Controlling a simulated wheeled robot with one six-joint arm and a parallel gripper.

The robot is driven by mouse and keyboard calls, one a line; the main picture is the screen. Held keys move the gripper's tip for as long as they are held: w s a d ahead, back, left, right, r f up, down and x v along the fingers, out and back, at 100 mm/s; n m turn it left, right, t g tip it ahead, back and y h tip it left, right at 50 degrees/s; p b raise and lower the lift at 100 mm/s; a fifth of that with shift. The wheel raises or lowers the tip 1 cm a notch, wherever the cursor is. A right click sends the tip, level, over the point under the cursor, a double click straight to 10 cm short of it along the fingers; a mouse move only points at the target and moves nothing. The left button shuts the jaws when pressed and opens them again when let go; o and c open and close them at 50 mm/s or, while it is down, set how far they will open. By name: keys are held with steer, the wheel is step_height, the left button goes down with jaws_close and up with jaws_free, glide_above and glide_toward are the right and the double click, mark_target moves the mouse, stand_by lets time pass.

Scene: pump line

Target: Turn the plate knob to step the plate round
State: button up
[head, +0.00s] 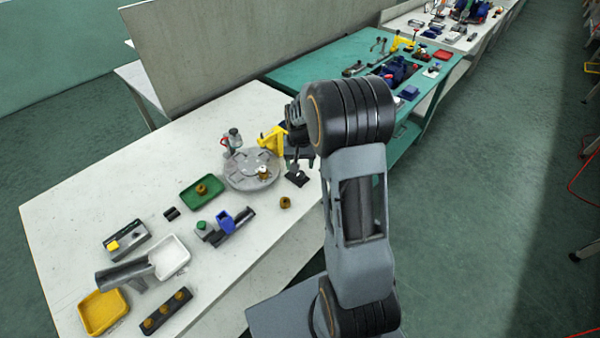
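A round grey plate (240,183) lies flat on the white table, with slots or recesses around its top. A small brass piece (263,173) sits on its right side. I cannot tell whether this is the plate knob or a part on the plate. My gripper (297,178) points down just right of the plate, beside its edge. It is small and dark here, and I cannot tell whether its fingers are open or whether they touch anything. A yellow bracket (273,140) stands behind the plate, partly hidden by my arm.
A grey and red device (232,141) stands behind the plate. A green tray (190,204) with a brass part is left. A loose brass part (285,202) lies in front. A blue-blocked fixture (225,221), white tray (182,256) and yellow tray (103,325) stand nearer.

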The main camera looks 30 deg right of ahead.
mark_target(299, 173)
steer(key=shift+f, duration=2.55)
steer(key=shift+c, duration=0.3)
steer(key=c, duration=0.8)
steer(key=shift+c, duration=0.2)
steer(key=shift+n, duration=0.3)
